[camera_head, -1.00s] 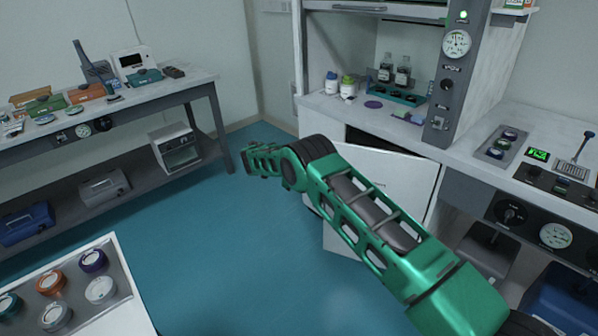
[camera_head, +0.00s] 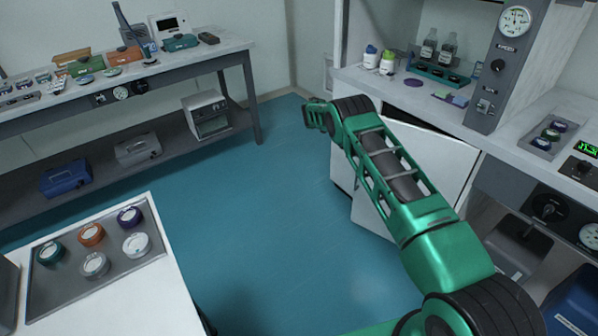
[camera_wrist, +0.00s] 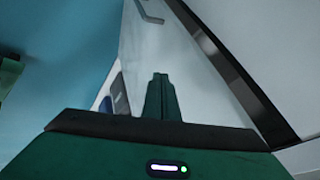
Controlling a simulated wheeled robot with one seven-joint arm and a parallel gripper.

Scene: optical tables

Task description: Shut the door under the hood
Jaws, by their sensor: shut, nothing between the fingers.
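The white door (camera_head: 458,172) under the hood stands open, swung out over the floor, with a dark gap above it. My arm crosses in front and hides much of it. In the wrist view a pale panel (camera_wrist: 185,65) with a grey bar handle near the top looks like the door, with a dark strip along its right. My gripper (camera_wrist: 160,78) is shut and empty, with its fingers pointing along this panel; I cannot tell if they touch it. In the head view the arm's far end (camera_head: 318,115) is left of the door, above the floor.
The hood counter (camera_head: 350,75) holds bottles and a teal rack (camera_head: 440,72). A long bench (camera_head: 215,57) stands at the back left. A white table with a tray (camera_head: 45,295) of several round lidded items is at the front left. The blue floor between is clear.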

